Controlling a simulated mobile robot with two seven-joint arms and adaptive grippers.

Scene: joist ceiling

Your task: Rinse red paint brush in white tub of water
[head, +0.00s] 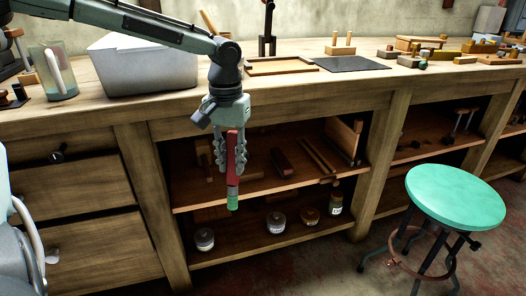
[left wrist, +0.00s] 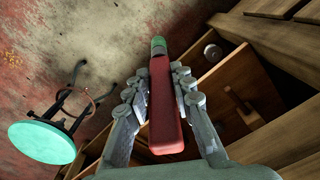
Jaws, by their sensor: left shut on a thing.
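My left gripper (head: 230,150) hangs in front of the workbench, below the level of its top, with its fingers pointing down. It is shut on the red paint brush (head: 232,170), whose green end points down. In the left wrist view the red brush (left wrist: 163,105) lies between both fingers (left wrist: 158,92), its green tip pointing away from the wrist. The white tub (head: 148,65) stands on the bench top, left of and above the gripper. Its inside is mostly hidden, so I cannot see water. My right gripper is not in view.
A clear jug (head: 54,72) stands left of the tub. A wooden tray (head: 280,66) and a dark mat (head: 350,63) lie to its right. Several jars stand on the low shelf (head: 255,246). A green stool (head: 455,196) stands at the right on the floor.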

